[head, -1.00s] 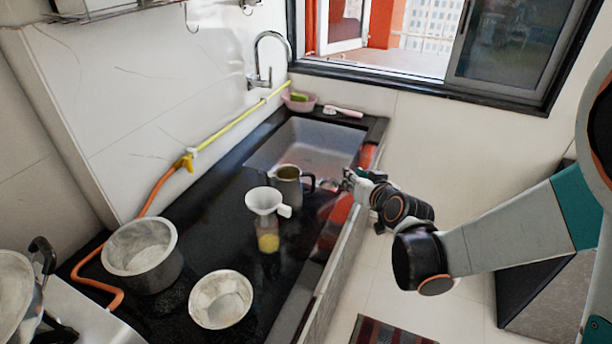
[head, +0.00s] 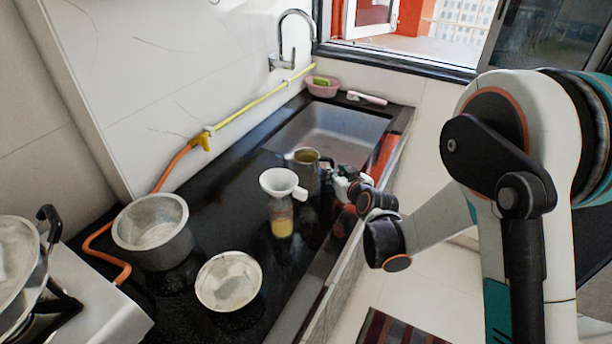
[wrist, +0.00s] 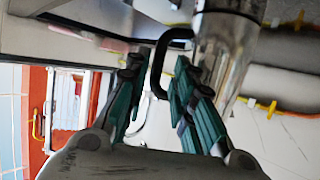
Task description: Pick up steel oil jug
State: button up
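The steel oil jug (head: 307,175) stands upright on the black counter at the near edge of the sink, with its dark handle facing right. In the wrist view the shiny jug (wrist: 224,60) is at upper right, and its black handle (wrist: 160,62) reaches down between my fingers. My gripper (head: 338,182) is just right of the jug at handle height. In the wrist view my gripper (wrist: 155,90) has its two green fingers apart, one on each side of the handle, with a visible gap. Whether one finger touches the handle is unclear.
A bottle (head: 281,218) with a white funnel (head: 280,183) stands close in front of the jug. A steel pot (head: 153,232) and a steel bowl (head: 228,281) are nearer. The sink (head: 335,135) lies behind, with a pink basket (head: 322,88) beyond.

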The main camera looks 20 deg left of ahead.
jog(key=b+x, duration=0.2)
jog(key=x, duration=0.3)
jog(key=shift+f, duration=0.15)
jog(key=shift+w+a, duration=0.1)
jog(key=shift+a, duration=0.15)
jog(key=shift+d, duration=0.1)
grip_shut()
